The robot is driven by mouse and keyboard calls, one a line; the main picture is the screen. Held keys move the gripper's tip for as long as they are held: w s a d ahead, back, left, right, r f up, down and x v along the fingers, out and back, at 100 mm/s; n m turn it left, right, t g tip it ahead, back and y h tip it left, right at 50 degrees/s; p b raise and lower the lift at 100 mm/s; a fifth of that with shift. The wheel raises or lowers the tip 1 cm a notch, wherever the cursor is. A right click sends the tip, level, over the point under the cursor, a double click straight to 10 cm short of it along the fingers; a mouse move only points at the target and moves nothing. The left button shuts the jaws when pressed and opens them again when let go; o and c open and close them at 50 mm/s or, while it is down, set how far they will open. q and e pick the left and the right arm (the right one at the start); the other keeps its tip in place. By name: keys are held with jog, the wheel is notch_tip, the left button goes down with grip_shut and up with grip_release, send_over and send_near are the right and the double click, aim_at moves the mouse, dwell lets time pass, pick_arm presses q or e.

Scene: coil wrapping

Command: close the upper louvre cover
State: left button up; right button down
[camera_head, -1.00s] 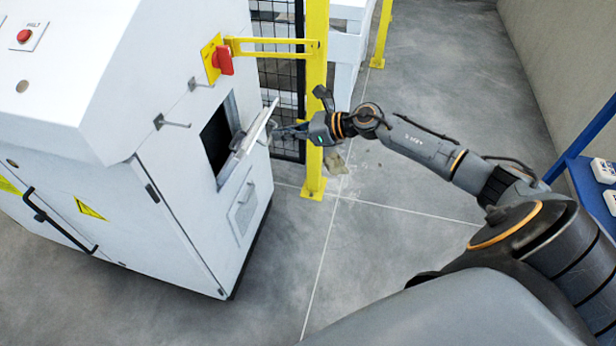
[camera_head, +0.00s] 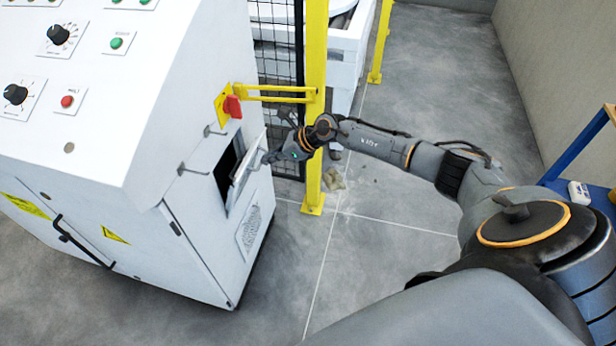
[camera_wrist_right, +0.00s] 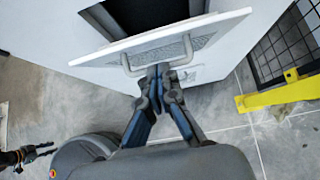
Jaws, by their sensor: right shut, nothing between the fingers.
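The upper louvre cover (camera_head: 246,172) is a white panel on the side of the white cabinet (camera_head: 205,215). It stands tilted out, partly open, with the dark opening behind it. In the right wrist view the cover (camera_wrist_right: 215,38) shows a grey louvred area and a bar handle (camera_wrist_right: 158,58). My right gripper (camera_head: 270,157) is shut and empty at the cover's outer side. In the wrist view its fingertips (camera_wrist_right: 160,72) are at the handle; I cannot tell if they touch. What looks like my left gripper (camera_wrist_right: 42,150) is small at the lower left.
A lower louvre panel (camera_head: 252,232) lies flat in the cabinet below. A yellow post (camera_head: 316,100) with a yellow bracket (camera_head: 272,92) and black mesh fence stands close beside my right forearm. A red switch (camera_head: 232,106) sits above the cover. The grey floor is mostly clear.

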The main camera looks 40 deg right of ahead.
aim_at(253, 153)
jog(key=shift+w+a+r+g+h+p, duration=0.4)
jog(key=shift+w+a+r+p, duration=0.45)
jog(key=shift+p, duration=0.45)
jog(key=shift+w+a+r, duration=0.1)
jog(key=shift+w+a, duration=0.4)
jog(key=shift+w, duration=0.15)
jog(key=shift+w+a+g+h, duration=0.3)
jog(key=shift+w+a, duration=0.05)
jog(key=shift+w, duration=0.15)
jog(key=shift+w+a+r+b, duration=0.3)
jog(key=shift+w+a+r, duration=0.15)
jog(key=shift+w, duration=0.15)
jog(key=shift+d, duration=0.15)
